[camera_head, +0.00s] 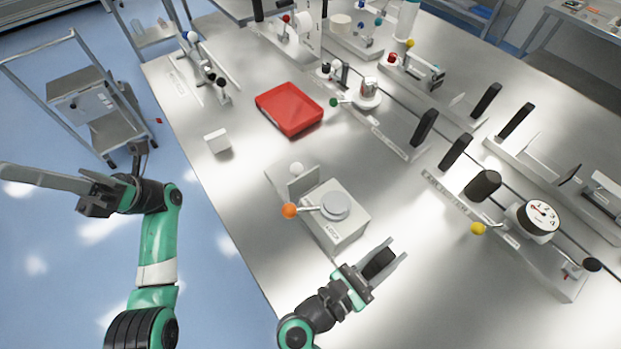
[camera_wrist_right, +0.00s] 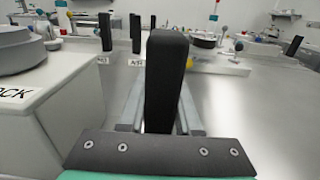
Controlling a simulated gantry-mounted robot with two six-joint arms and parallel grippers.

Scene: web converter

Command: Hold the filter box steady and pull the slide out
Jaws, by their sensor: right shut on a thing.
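The filter box (camera_head: 345,232) is a pale box with a round grey knob on top, LOCK lettering and an orange-ball lever (camera_head: 289,211). An upright plate, which looks like the slide (camera_head: 303,181), stands at its far-left side with a white ball nearby. In the right wrist view the box (camera_wrist_right: 60,115) is at the left, apart from my fingers. My right gripper (camera_head: 388,262) is at the near right of the box, shut on a black upright block (camera_wrist_right: 166,80). My left gripper (camera_head: 45,180) is over the floor left of the table, away from the box; its opening is unclear.
A red tray (camera_head: 289,108) and a small white block (camera_head: 217,141) lie beyond the box. Rails with several black posts, a dial gauge (camera_head: 539,221) and a yellow-ball lever (camera_head: 478,229) are at the right. A cart (camera_head: 85,98) stands left of the table.

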